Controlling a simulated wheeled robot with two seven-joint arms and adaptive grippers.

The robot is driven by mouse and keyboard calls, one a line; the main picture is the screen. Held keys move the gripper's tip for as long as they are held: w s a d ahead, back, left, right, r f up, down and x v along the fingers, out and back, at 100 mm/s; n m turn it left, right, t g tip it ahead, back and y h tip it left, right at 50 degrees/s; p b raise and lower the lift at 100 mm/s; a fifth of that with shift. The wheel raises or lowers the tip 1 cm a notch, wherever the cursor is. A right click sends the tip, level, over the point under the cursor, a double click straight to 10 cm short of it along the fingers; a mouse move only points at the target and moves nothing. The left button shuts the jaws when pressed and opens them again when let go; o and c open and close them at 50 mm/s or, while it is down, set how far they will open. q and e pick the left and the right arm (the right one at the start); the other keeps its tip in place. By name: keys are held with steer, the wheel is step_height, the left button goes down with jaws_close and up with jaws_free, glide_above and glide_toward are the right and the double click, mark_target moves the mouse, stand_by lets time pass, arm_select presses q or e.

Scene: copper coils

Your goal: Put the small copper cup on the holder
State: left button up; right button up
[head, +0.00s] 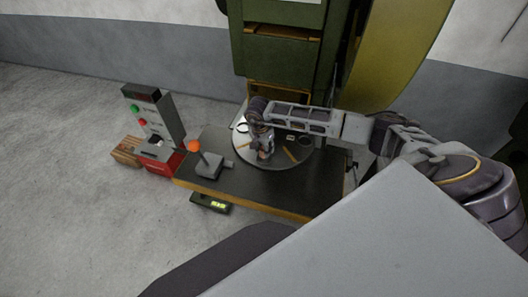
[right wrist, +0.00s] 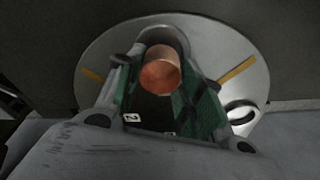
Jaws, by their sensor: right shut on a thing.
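The small copper cup (right wrist: 160,72) is between the fingers of my right gripper (right wrist: 158,82) in the right wrist view, its round end facing the camera. My right gripper (head: 264,150) is shut on it, over the round metal disc (head: 296,155) on the dark table. In the head view the gripper hides the cup. The disc (right wrist: 105,55) also shows below the cup in the right wrist view. My left gripper is not in view.
An orange-knobbed joystick (head: 208,164) stands on the table (head: 240,187) left of the disc. A control box (head: 153,125) with green and red buttons stands further left. A large green machine (head: 282,55) rises behind the disc.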

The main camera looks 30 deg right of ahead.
step_height(320, 180, down, 2)
steer(key=shift+f, duration=0.25)
steer(key=shift+f, duration=0.2)
steer(key=o, duration=0.9)
steer(key=shift+o, duration=0.8)
steer(key=shift+r, duration=0.2)
